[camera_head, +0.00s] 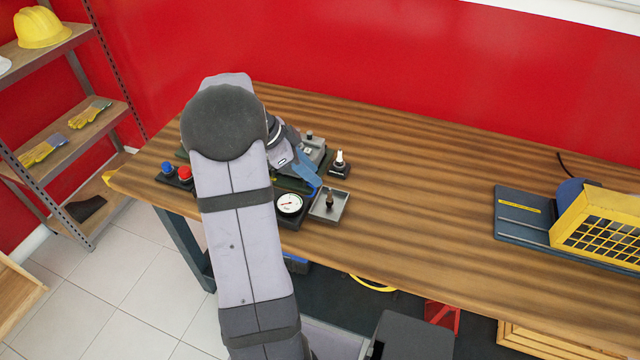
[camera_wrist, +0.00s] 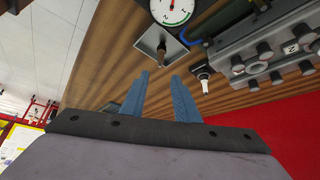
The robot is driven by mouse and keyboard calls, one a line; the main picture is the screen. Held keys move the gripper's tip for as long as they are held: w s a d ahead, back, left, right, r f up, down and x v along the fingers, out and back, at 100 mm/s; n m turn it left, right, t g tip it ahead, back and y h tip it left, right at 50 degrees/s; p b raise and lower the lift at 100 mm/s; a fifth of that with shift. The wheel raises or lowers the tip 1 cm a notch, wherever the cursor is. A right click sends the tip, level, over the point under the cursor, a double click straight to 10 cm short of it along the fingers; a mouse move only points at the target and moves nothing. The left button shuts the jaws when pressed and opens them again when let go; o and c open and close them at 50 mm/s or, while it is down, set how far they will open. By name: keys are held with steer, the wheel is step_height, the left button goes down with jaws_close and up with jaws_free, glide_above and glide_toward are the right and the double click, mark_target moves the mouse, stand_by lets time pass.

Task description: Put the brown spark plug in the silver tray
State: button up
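The brown spark plug (camera_head: 329,199) stands in the silver tray (camera_head: 326,217), close to the front edge of the table. In the wrist view the plug (camera_wrist: 161,46) shows as a dark brown stub within the tray (camera_wrist: 146,42). My gripper (camera_head: 308,176) is above the table, just behind the tray. In the wrist view my gripper's blue fingers (camera_wrist: 160,76) are apart with nothing between them, and the plug lies beyond their tips. A white-topped spark plug (camera_head: 339,159) stands on a small dark base behind the tray; it also shows in the wrist view (camera_wrist: 204,82).
A round white gauge (camera_head: 290,204) sits left of the tray. A grey engine block (camera_head: 313,150) is behind my gripper, partly hidden by my arm. Blue and red buttons (camera_head: 184,172) are at the left. The table's middle is clear up to a yellow-and-blue unit (camera_head: 597,226).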

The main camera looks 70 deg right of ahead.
steer(key=shift+v, duration=1.15)
steer(key=w+a+f+n+t, duration=0.1)
steer(key=w+a+n, duration=0.35)
steer(key=a, duration=0.35)
steer(key=w+a+f+n+t+y, duration=0.1)
steer(key=w+a+n+t, duration=0.1)
steer(key=w+a+n, duration=0.35)
steer(key=w+a+f+n+t, duration=0.1)
steer(key=w+a+n, duration=0.3)
steer(key=a, duration=0.5)
steer(key=s+a+f+n+y, duration=0.1)
steer(key=s+a+f+n, duration=0.1)
steer(key=a+n, duration=0.5)
steer(key=s+a+f+n+t+y, duration=0.1)
steer(key=s+a+n, duration=0.3)
steer(key=a+n, duration=0.4)
steer(key=a, duration=0.6)
steer(key=shift+f+y, duration=0.4)
